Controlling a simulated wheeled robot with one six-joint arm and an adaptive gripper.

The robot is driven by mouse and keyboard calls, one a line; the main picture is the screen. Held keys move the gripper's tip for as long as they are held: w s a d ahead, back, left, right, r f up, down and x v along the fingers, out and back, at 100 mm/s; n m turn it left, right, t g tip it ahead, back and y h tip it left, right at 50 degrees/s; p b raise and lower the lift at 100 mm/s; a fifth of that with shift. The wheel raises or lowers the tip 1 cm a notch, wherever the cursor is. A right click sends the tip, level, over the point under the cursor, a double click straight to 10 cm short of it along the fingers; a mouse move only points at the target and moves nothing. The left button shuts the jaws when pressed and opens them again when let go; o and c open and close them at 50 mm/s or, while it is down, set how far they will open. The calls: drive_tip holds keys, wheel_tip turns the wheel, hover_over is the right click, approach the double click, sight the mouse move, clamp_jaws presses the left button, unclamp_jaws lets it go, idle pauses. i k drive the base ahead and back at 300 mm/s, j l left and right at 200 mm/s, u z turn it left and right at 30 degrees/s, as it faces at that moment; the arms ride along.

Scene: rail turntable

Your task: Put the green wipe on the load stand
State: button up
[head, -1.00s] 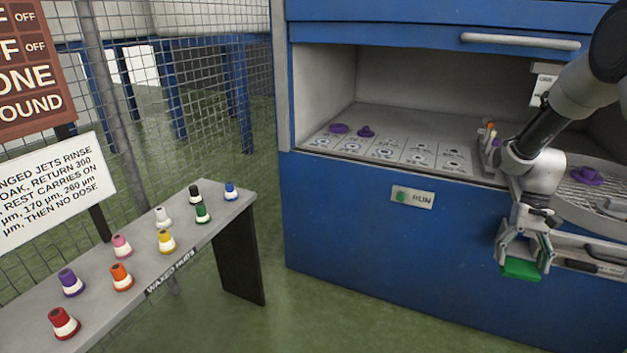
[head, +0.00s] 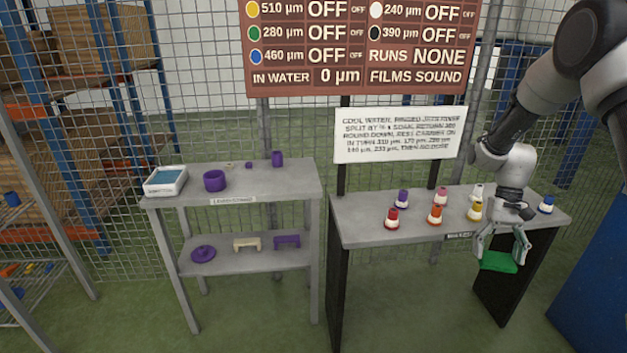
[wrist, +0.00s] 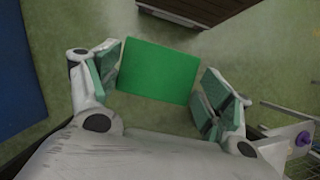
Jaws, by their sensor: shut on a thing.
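My gripper (head: 501,254) is shut on the green wipe (head: 498,263), a flat green rectangle held below the fingers. In the head view it hangs at the right, in front of the waxed parts bench. The wrist view shows the wipe (wrist: 158,72) between the two finger pads, above the floor. The load stand (head: 262,186) is a grey two-shelf stand left of centre, well to the left of my gripper. Its top carries a white-and-blue tub (head: 166,181), a purple ring (head: 214,180) and a purple cup (head: 277,158).
The lower shelf holds a purple disc (head: 203,254), a cream piece (head: 246,244) and a purple piece (head: 287,241). The waxed parts bench (head: 365,232) carries several coloured bottles. Bare top shows at the stand's front right. A mesh fence runs behind.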

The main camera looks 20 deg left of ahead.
sight(293, 180)
drive_tip(key=i+j+u, duration=0.2)
drive_tip(key=u, duration=0.2)
drive_tip(key=i+j+u, duration=0.2)
drive_tip(key=u, duration=0.25)
drive_tip(key=i+j+u, duration=0.1)
drive_tip(key=i+u, duration=0.15)
drive_tip(key=u, duration=0.15)
drive_tip(key=i, duration=0.75)
